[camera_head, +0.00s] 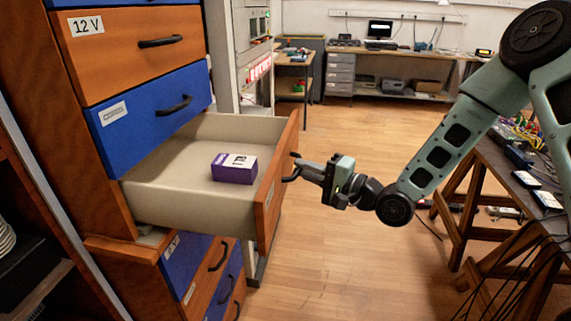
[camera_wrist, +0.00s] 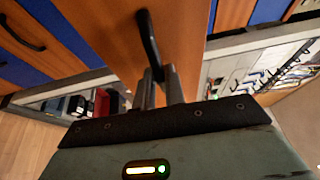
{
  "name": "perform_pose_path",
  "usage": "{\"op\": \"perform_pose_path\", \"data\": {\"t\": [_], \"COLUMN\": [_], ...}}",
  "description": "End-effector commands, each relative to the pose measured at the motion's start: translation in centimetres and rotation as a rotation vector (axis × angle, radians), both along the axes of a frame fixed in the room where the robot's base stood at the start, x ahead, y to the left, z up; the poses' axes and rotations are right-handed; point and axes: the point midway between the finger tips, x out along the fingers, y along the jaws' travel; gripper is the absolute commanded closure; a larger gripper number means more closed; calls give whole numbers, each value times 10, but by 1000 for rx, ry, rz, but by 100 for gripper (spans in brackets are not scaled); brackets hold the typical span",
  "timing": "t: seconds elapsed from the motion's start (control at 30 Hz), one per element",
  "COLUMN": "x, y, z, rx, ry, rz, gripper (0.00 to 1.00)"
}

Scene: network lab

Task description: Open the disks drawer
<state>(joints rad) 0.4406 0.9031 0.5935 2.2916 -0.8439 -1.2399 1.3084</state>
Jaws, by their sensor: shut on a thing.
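The pulled-out drawer (camera_head: 190,198) has an orange wooden front (camera_head: 268,190) and a pale inside, and it stands far out of the cabinet. A small purple and white box (camera_head: 234,169) lies inside it. My gripper (camera_head: 297,171) is shut on the drawer's black handle (camera_wrist: 149,42), at the outer face of the front. In the wrist view my gripper (camera_wrist: 158,88) has its fingers at the lower end of the handle. Any label on this drawer's front is hidden from the head view.
Shut blue and orange drawers sit above, one labelled 12 V (camera_head: 86,25). More drawers (camera_head: 205,268) sit below, one slightly out. A workbench with cables (camera_head: 510,150) stands at the right. Wooden floor (camera_head: 345,260) between is clear. A far desk (camera_head: 400,52) stands at the back.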

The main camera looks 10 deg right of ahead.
Motion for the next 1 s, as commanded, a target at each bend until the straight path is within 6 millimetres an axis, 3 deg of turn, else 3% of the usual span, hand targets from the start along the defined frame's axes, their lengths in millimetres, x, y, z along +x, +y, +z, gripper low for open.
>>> {"op": "perform_pose_path", "data": {"t": [0.23, 0.7, 0.73, 0.8, 1.0], "x": [-5, -6, -6, -6, -6], "y": [-13, -15, -15, -15, -15], "z": [0, -1, -1, -1, 0], "rx": [0, -1, -1, -1, -1], "ry": [1, 1, 1, 1, 1], "rz": [0, 1, 1, 1, 1], "gripper": [100, 100, 80, 67, 67]}}
